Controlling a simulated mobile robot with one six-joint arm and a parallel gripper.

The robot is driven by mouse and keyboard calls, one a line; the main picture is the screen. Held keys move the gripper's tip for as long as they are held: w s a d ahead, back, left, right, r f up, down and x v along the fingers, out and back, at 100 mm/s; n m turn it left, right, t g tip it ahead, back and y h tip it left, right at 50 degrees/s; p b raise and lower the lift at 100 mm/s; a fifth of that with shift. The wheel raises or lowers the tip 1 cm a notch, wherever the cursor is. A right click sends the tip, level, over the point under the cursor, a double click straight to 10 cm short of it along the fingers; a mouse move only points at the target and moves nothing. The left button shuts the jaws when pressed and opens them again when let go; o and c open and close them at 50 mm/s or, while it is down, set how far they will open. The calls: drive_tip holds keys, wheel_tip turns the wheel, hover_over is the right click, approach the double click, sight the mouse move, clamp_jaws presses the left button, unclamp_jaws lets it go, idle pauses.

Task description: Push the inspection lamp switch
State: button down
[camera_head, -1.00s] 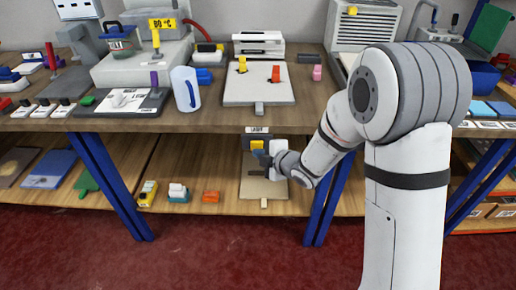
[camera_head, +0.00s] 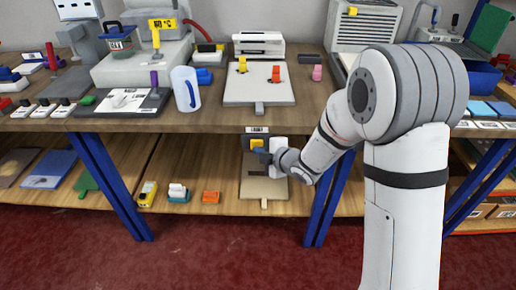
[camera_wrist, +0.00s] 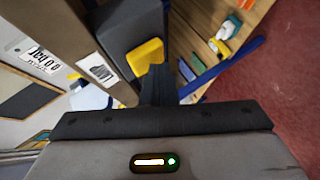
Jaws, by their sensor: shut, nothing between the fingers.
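The lamp switch is a yellow piece (camera_head: 257,143) on a dark box under the table's front edge, below a small white label (camera_head: 257,130). In the wrist view the yellow switch (camera_wrist: 146,54) stands out from the dark grey box (camera_wrist: 122,28), tilted in the picture. My gripper (camera_head: 261,155) is at the switch's lower part, its fingers shut and empty. In the wrist view the dark fingertips (camera_wrist: 157,72) lie right beside the switch's lower right edge and overlap it in the picture. I cannot tell whether they touch it.
A beige board (camera_head: 263,188) lies on the lower shelf below my gripper. Small coloured blocks, including an orange one (camera_head: 211,197), sit to its left. Blue table legs (camera_head: 110,185) stand at both sides. The tabletop above holds a board with switches (camera_head: 258,92).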

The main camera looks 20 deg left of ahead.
drive_tip(key=shift+s, duration=0.1)
drive_tip(key=shift+s+d+b, duration=0.25)
drive_tip(key=shift+s+b, duration=0.3)
drive_tip(key=shift+s, duration=0.3)
drive_tip(key=s+b, duration=0.1)
drive_tip(key=s, duration=0.2)
drive_tip(key=s+d+b, duration=0.1)
drive_tip(key=s+b, duration=0.1)
drive_tip(key=shift+s+d, duration=0.2)
drive_tip(key=shift+s, duration=0.2)
